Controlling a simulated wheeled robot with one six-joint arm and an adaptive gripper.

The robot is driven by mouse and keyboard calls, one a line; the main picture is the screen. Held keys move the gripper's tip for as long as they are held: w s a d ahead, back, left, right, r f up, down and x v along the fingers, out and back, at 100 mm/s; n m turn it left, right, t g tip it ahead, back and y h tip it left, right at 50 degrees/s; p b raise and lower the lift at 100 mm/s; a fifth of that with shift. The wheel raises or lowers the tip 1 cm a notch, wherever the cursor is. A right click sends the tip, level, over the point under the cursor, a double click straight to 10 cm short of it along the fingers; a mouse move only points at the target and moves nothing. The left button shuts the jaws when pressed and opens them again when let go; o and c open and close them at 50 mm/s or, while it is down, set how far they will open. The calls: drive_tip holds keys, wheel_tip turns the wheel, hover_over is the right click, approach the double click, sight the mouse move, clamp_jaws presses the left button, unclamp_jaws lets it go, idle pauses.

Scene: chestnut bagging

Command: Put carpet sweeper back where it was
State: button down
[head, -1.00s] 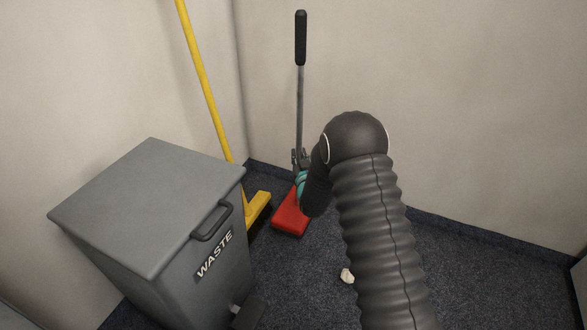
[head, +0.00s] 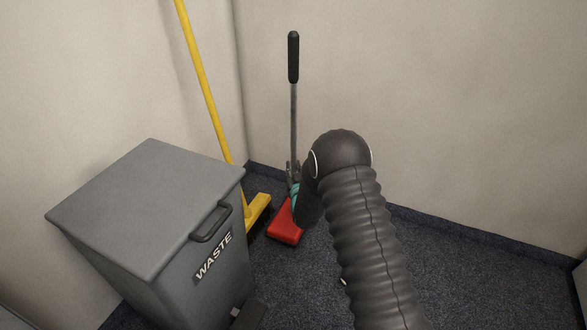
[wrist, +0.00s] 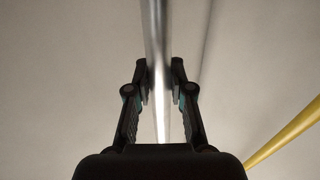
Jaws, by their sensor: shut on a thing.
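The carpet sweeper has a red head (head: 286,229), a grey metal pole and a black grip (head: 293,57). It stands upright near the room's corner, its head at floor level just right of the yellow broom. My gripper (wrist: 160,80) is shut on the sweeper's pole (wrist: 156,40), with one finger on each side in the wrist view. In the head view my arm hides most of the gripper, low on the pole. I cannot tell whether the red head touches the floor.
A grey waste bin (head: 145,205) stands at the left. A yellow broom (head: 207,95) leans in the corner between the bin and the sweeper. Walls close off the back and right. Dark carpet (head: 470,275) is clear at the right.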

drive_tip(key=c, duration=1)
unclamp_jaws()
drive_tip(key=shift+c, duration=0.2)
